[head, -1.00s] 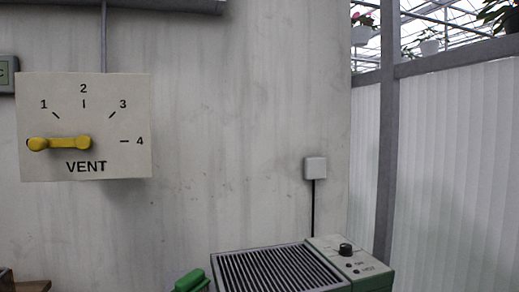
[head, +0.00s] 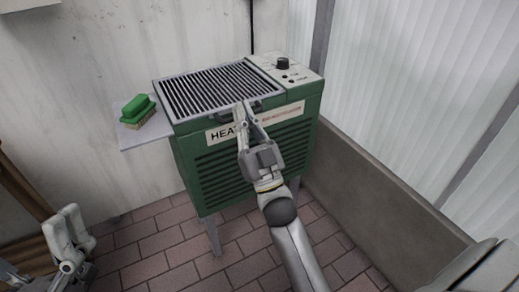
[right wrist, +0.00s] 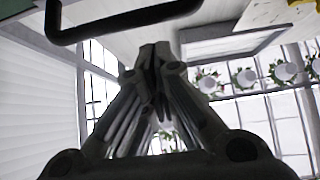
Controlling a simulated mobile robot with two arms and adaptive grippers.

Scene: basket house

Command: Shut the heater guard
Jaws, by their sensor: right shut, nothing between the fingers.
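The heater (head: 290,135) is a green box on legs with louvred front slots. Its guard (head: 175,118), a grey-framed grille of dark bars, lies over the top, looking flat. Its dark handle at the front edge is partly hidden by my right gripper (head: 241,106). That gripper is shut and empty, at the guard's front edge by the handle; I cannot tell whether they touch. In the right wrist view, a dark bar, seemingly the handle (right wrist: 125,22), crosses above the shut fingers (right wrist: 155,55). My left gripper (head: 64,215) is low at left, away from the heater; its opening is unclear.
A knob panel (head: 300,70) is on the heater's right. A green brush (head: 138,107) lies on a pale side shelf (head: 130,138) at left. A low wall (head: 385,205) runs along the right. Brick floor (head: 145,240) is open in front.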

